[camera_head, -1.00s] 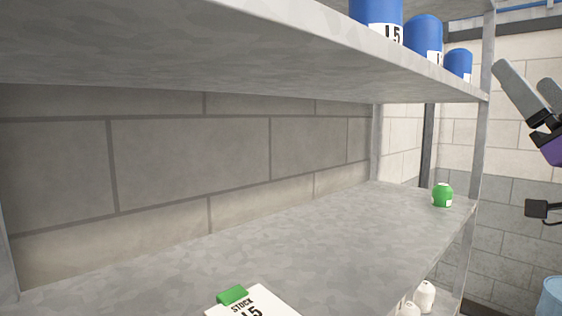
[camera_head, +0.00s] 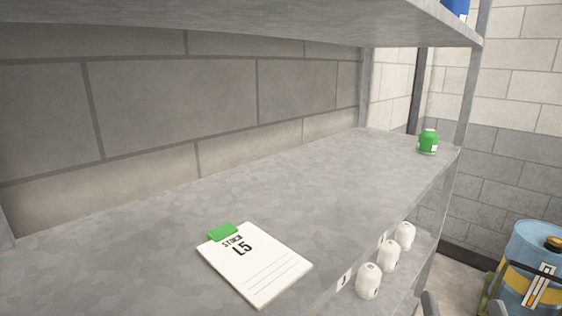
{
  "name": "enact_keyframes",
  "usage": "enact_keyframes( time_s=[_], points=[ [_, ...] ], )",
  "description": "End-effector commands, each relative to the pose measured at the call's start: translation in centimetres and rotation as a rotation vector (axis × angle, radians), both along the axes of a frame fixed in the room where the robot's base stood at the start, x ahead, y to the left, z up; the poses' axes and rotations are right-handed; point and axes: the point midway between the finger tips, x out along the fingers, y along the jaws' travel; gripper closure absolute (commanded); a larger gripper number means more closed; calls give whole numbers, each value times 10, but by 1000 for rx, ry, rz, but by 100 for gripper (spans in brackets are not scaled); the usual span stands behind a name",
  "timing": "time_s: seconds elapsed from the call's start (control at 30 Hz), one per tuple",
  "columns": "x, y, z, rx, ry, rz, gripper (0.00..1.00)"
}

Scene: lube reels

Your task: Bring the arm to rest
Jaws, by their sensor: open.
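Only what look like the grey fingertips of my gripper (camera_head: 458,306) show, at the bottom right edge of the picture. They stand apart with nothing visible between them, so the gripper is open. They are in front of the shelf's right end, near the lower shelf with white bottles. The rest of my arm is out of view.
A wide grey shelf (camera_head: 215,205) holds a white stock clipboard (camera_head: 262,268) marked L5 and a green container (camera_head: 428,143) at its far right end. Several white bottles (camera_head: 388,256) stand on the shelf below. A blue drum (camera_head: 530,255) stands at right.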

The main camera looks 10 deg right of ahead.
Motion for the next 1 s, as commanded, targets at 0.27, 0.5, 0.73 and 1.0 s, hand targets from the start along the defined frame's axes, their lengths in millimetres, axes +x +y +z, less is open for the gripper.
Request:
enact_keyframes(
  time_s=[0.27,0.5,0.73,1.0],
  points=[
    [-73,48,-74,-52,221,43,7],
    [-143,82,-125,-92,438,126,7],
    [-208,102,-165,-103,644,216,7],
    [-237,112,-180,-110,729,277,7]
  ],
)
